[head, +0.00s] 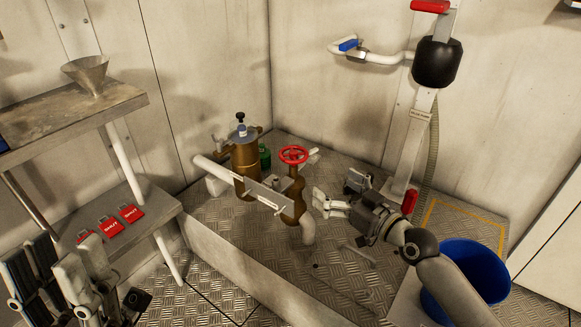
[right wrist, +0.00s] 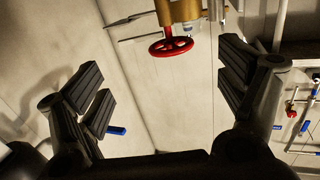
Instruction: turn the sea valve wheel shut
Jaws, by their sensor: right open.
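The sea valve wheel (head: 293,154) is red and spoked, on top of a brass valve body (head: 293,195) in the middle of the head view. In the right wrist view the red wheel (right wrist: 171,46) shows near the top, between my fingers and beyond them. My right gripper (head: 338,192) is open and empty, to the right of the valve and a little lower in the picture, apart from the wheel. My left gripper (head: 56,262) is at the lower left, far from the valve, partly cut off by the frame; its opening is unclear.
A brass strainer (head: 245,170) and pale pipe (head: 215,172) stand left of the valve. Red tags (head: 110,228) lie on a lower shelf (head: 160,213). A white post (head: 412,140) rises behind.

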